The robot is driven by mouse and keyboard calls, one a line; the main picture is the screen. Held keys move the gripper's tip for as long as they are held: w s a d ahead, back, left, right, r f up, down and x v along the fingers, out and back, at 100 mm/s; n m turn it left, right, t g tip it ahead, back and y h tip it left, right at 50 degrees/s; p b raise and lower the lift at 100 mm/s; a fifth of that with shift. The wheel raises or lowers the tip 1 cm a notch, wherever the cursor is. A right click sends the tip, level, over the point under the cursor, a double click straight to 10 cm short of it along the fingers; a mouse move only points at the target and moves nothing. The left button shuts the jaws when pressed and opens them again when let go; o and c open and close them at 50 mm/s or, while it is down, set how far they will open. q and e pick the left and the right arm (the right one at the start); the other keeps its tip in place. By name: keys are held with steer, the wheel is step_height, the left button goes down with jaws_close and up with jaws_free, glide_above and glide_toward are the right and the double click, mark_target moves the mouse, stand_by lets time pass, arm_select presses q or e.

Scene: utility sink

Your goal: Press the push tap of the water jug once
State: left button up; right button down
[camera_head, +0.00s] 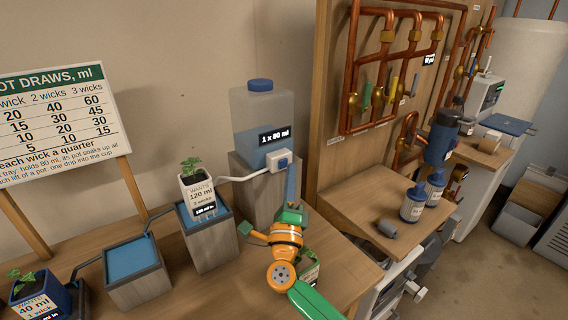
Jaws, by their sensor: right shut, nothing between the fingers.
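The water jug (245,135) is a translucent blue-grey container with a blue cap. It stands on a grey block (258,193) and bears a black label reading "1 x 80 ml". Its push tap (279,160) is a small white and blue box low on the jug's front, with a pale spout running left towards a potted plant (198,192). My right gripper (291,172) is shut and empty, its blue-grey fingers pointing up just right of the tap. I cannot tell whether the fingertips touch it. My left gripper is not in view.
Blue-topped trays (133,258) on blocks step down leftwards to another potted plant (38,294). A printed sign (62,105) stands behind. A wooden panel with copper pipes (350,75) rises at right, above a shelf (365,197) holding bottles (413,205).

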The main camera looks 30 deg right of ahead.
steer(key=s+p, duration=0.1)
steer(key=s, duration=0.1)
steer(key=s+p, duration=0.1)
steer(key=s, duration=0.2)
steer(key=shift+d, duration=0.2)
stand_by(0.6)
